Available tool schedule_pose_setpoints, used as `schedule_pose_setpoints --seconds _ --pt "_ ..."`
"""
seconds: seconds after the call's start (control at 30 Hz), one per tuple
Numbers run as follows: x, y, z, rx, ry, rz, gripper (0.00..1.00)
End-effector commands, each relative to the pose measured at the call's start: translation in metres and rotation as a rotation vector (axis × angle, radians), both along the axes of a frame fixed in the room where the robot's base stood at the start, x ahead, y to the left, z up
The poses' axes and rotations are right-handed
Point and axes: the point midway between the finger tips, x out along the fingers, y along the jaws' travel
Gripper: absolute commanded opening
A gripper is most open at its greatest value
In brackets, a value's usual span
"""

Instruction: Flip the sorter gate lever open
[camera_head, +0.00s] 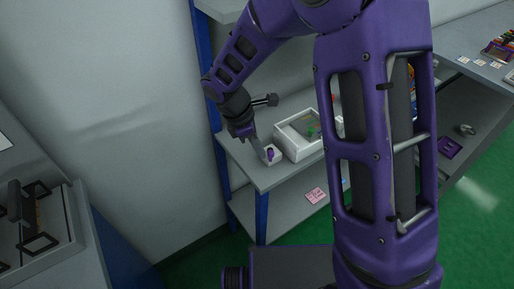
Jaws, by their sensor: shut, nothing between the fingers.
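My gripper (266,156) points down over the left end of a grey shelf and is shut, with its tip at a small white block (275,160). A small purple piece (270,153) shows on the block, right beside the fingertips. It may be the lever, but it is too small to tell, and I cannot tell whether the fingers touch it. A white box (288,146) with a dark, partly green inside stands just to the right of the block.
The grey shelf (258,178) has blue posts, one close to my wrist at the left. A pink card (316,196) lies on the lower shelf. A grey counter with a tray (75,232) is at the lower left. Green floor (480,215) is clear at the right.

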Motion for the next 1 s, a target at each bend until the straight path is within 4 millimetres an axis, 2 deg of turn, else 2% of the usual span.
schedule_pose_setpoints --seconds 1.0 --pt "-0.0044 -0.0069 0.0008 0.0 0.0 0.16 0.0"
